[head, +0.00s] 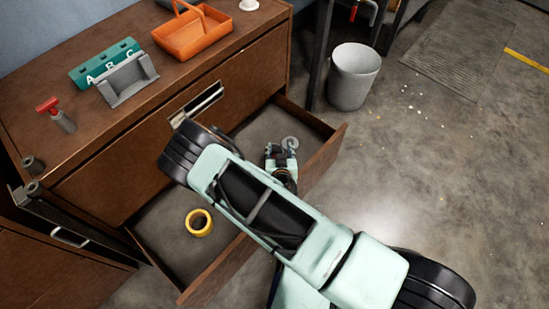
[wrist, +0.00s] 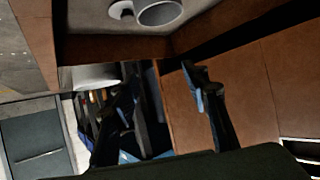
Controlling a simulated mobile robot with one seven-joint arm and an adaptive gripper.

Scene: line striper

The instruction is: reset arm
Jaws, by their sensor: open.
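My gripper (head: 281,152) is open, over the right part of the open drawer (head: 322,158). In the wrist view my gripper (wrist: 160,78) has its two dark fingers apart with nothing held between them. A small grey round thing (head: 290,142) lies in the drawer, close to the fingertips in the head view. In the wrist view a grey cylinder-like thing (wrist: 160,13) shows at the top edge, apart from the fingers. My pale green arm crosses over the drawer front and hides part of the drawer.
A yellow ring (head: 199,222) lies in the drawer's left part. On the brown cabinet (head: 160,95) stand an orange basket (head: 190,35), a teal ABC block (head: 105,63), a grey holder (head: 128,78) and a red-topped spray bottle (head: 57,115). A grey bin (head: 353,77) stands right; floor beyond is mostly clear.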

